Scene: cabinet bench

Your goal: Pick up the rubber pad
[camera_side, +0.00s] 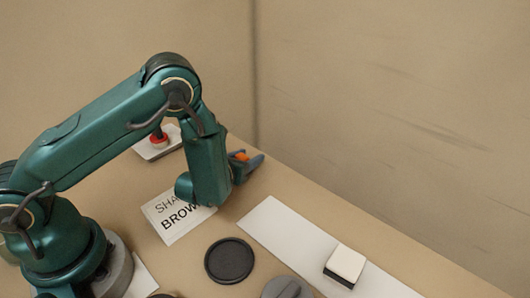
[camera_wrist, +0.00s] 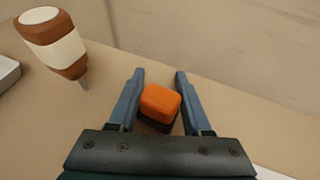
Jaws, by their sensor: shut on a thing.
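My gripper (camera_wrist: 157,90) has a blue finger on each side of an orange block (camera_wrist: 160,101) with a dark underside. It is shut on this block. In the side view my gripper (camera_side: 252,162) is near the back edge of the bench, and a bit of orange (camera_side: 240,156) shows between its fingers. Whether the block touches the bench is hard to tell. A flat round black disc (camera_side: 229,261) lies on the bench, apart from my gripper. I cannot tell for sure which of these is the rubber pad.
A white block with a dark base (camera_side: 345,265) sits on a white strip (camera_side: 283,231). A printed card (camera_side: 168,230) lies partly behind my arm. A red button (camera_side: 159,139) stands at the back. A brown-and-cream bottle (camera_wrist: 55,46) is at upper left in the wrist view.

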